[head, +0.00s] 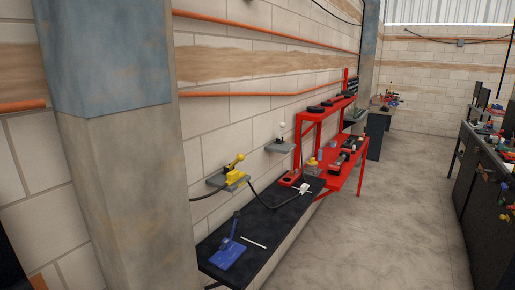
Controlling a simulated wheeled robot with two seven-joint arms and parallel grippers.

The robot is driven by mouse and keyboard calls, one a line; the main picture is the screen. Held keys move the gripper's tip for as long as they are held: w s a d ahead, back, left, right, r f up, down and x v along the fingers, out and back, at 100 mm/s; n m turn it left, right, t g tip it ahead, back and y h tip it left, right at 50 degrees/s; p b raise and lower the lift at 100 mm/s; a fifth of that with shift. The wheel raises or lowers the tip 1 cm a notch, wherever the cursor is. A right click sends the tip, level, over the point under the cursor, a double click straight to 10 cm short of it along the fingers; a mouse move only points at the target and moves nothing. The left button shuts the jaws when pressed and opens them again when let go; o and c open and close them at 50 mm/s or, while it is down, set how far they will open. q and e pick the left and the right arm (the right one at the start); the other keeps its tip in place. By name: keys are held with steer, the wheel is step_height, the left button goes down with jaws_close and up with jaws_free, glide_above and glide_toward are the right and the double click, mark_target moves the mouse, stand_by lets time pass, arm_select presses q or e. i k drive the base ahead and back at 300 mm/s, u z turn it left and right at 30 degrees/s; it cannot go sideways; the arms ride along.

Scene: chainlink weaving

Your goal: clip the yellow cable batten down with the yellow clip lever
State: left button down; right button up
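A yellow clip lever (239,158) with a round knob stands tilted on a small grey wall shelf (216,181), above the left part of the dark bench. A yellow block (234,177) lies below the knob on the same shelf. I cannot tell at this size which part is the batten, or whether the lever is down on it. A black cable (262,199) shows on both sides of this shelf and runs to the right towards a white fitting. Neither of my grippers is in view.
The dark bench top (274,223) carries a blue lever device (228,253), a thin white strip (253,241) and a white fitting (302,188). A white-knobbed lever (281,133) stands on another wall shelf. A red rack (343,172) stands beyond. A concrete pillar (125,170) is near left.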

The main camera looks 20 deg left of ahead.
mark_target(240, 157)
steer(key=z, duration=0.55)
steer(key=i, duration=0.95)
steer(key=u, duration=0.5)
steer(key=i, duration=0.75)
steer(key=u, duration=0.8)
